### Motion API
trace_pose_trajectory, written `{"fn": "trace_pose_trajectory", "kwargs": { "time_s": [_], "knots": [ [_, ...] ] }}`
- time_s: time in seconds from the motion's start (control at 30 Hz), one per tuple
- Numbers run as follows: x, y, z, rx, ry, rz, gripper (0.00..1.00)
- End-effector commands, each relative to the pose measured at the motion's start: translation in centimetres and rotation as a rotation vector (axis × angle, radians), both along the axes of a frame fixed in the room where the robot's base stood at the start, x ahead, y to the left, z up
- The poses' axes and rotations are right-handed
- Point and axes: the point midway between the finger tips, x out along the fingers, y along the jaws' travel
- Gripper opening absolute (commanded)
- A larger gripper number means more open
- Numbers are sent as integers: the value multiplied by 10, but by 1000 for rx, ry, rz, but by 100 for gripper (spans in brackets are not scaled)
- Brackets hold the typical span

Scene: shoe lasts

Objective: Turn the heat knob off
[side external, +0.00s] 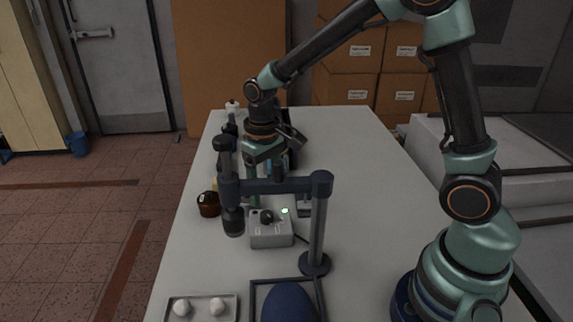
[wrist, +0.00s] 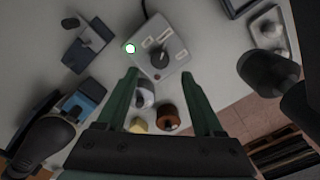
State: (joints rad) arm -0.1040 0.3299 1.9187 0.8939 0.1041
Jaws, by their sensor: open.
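A light grey control box (side external: 271,236) stands on the white table; it also shows in the wrist view (wrist: 174,38). A dark round heat knob (side external: 266,216) sits on its top face, and in the wrist view the knob (wrist: 158,58) lies just ahead of the fingertips. A small lamp (side external: 285,211) on the box glows green. Its marks are too small to read, so I cannot tell the knob's setting. My gripper (wrist: 159,76) is open and empty, with its green fingers apart. In the side view my gripper (side external: 266,191) is partly hidden behind a dark stand.
The dark blue stand (side external: 318,235) has a crossbar before my gripper, with a dark cylindrical tool (side external: 233,220) hanging left of the box. A brown jar (side external: 208,204) is at the left. A tray with white balls (side external: 202,299) is in front.

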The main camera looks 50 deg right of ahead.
Motion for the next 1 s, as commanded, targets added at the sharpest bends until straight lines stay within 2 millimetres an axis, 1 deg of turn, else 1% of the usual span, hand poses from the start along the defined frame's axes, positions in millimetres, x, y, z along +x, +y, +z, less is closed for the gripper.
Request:
{"fn": "trace_pose_trajectory", "kwargs": {
  "time_s": [0.03,0.1,0.2,0.33,0.5,0.77,0.8,0.87,0.9,0.97,1.0],
  "knots": [
    [-1,0,-11,-1,6,0,69],
    [-1,0,-25,-1,6,0,69],
    [-1,0,-41,0,4,0,69],
    [-1,0,-56,0,3,0,69],
    [0,0,-66,0,1,0,69],
    [0,0,-67,0,-1,0,69],
    [0,0,-67,0,-1,0,65],
    [0,0,-67,0,-1,0,42],
    [0,0,-67,0,-1,0,27],
    [0,0,-67,0,-1,0,4],
    [0,0,-67,0,-1,0,0]
  ]
}}
